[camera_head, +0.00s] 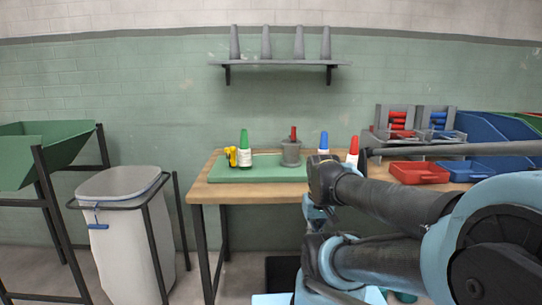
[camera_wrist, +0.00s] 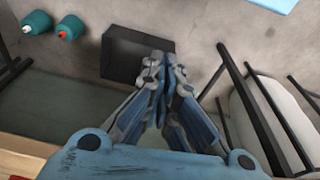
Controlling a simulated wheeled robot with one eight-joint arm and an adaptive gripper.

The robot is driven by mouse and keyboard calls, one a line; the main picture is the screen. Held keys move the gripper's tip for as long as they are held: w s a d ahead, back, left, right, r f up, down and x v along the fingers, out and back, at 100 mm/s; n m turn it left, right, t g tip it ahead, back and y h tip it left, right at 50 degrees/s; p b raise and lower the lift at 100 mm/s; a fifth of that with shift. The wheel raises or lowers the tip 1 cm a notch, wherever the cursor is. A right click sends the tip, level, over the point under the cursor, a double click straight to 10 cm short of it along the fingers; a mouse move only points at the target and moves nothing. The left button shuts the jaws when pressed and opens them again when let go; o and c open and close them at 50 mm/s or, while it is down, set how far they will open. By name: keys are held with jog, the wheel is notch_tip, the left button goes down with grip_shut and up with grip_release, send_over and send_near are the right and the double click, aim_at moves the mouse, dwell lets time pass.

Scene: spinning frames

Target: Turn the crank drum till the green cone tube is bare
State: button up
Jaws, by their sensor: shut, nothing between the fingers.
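The green cone tube (camera_head: 245,140) stands upright on the green mat (camera_head: 215,172) at the left of the workbench; a white wrap shows around its lower part. The crank drum (camera_head: 291,153) is a grey cylinder with a red handle (camera_head: 293,132) on top, just right of the green cone. A blue-tipped cone (camera_head: 324,142) and a red-tipped cone (camera_head: 353,147) stand further right. My gripper (camera_wrist: 160,62) is shut and empty, pointing down over the floor in front of the bench. In the head view it is partly hidden by my arm, apart from the drum and cones.
A small yellow object (camera_head: 231,156) is beside the green cone. Red tray (camera_head: 419,172) and blue bins stand at the right. A white bin (camera_head: 125,220) stands left.

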jog(key=o, duration=0.4)
jog(key=shift+s+r, duration=0.25)
jog(key=o, duration=0.4)
jog(key=r, duration=0.1)
jog(key=w+r, duration=0.1)
jog(key=r, duration=0.1)
jog(key=shift+w+r, duration=0.25)
jog(key=shift+r, duration=0.05)
notch_tip(320, 180, up, 37)
jog(key=n+g, duration=0.2)
send_over(293, 140)
jog(key=w, duration=0.1)
notch_tip(293, 140, down, 17)
jog(key=shift+w+d, duration=0.1)
jog(key=shift+d, duration=0.05)
grip_shut()
